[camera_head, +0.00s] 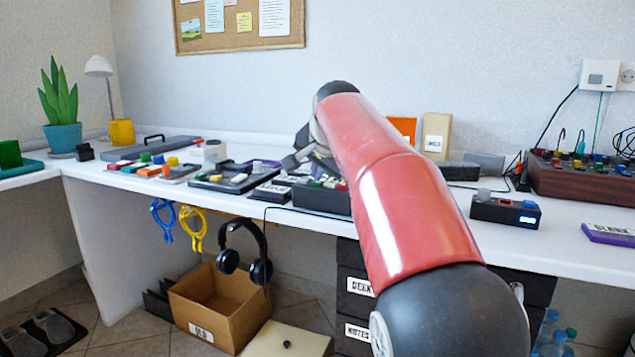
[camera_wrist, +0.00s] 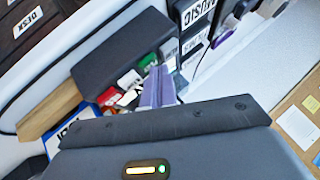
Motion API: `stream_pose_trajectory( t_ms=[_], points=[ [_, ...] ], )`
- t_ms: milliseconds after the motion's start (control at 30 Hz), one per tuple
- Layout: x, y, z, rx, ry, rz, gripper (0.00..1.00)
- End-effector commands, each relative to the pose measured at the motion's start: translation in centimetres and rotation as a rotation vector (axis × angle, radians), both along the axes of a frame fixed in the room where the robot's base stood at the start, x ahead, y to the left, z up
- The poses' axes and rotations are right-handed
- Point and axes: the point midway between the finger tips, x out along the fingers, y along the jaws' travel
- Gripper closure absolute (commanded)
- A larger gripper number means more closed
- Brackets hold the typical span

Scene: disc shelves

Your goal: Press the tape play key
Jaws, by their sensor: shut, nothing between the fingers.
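The tape deck, a dark box (camera_wrist: 118,45) with a row of small coloured keys, stands at the middle of the desk; it also shows in the head view (camera_head: 318,201). In the wrist view a green key (camera_wrist: 146,62) is nearest the fingers, with white (camera_wrist: 128,79) and red (camera_wrist: 109,95) keys beside it. Which one is the play key I cannot read. My gripper (camera_wrist: 160,72) is shut and empty, its two fingers over the key row beside the green key. Contact cannot be told. In the head view my arm partly hides the gripper and deck.
Black cases labelled MUSIC (camera_wrist: 200,35) lie close beside the deck. A wooden block (camera_wrist: 48,108) stands at its other end. In the head view a small dark box with knobs (camera_head: 505,210) and a purple case (camera_head: 608,235) lie to the right, with bare desk between.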

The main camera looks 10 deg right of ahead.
Motion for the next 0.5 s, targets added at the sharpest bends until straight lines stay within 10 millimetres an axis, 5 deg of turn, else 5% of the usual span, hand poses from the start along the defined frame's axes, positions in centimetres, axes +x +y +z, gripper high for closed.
stream_pose_trajectory(
  t_ms=[500],
  points=[
    [0.0,0.0,1.3,0.000,0.001,0.000,1.00]
  ],
)
